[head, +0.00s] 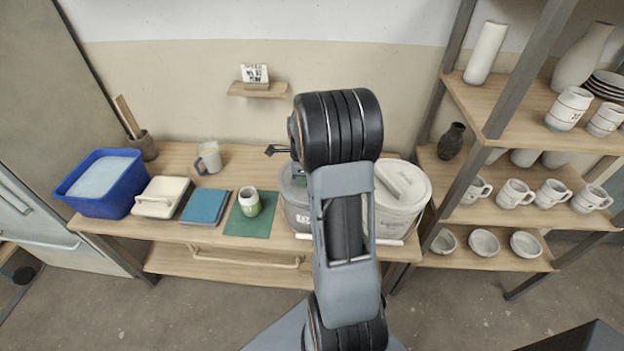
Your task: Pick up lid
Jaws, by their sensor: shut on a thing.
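My gripper (279,150) is mostly hidden behind my own arm; only a dark part shows at the arm's left side, above the left grey bucket (294,208). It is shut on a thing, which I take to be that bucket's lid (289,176). The grip itself is hidden, and I cannot tell whether this lid is raised. A second pale bucket (398,213) stands just right of the arm, with a lid (402,183) with a bar handle on top. A cream rectangular piece with a handle (162,197) lies at the left of the table.
On the wooden table (180,236) stand a blue tub (118,200), a blue book (205,206), a cup (249,202) on a green mat (262,225), and a mug (209,158). A shelf of pottery (520,210) is close at the right. A small wall shelf (257,90) is behind.

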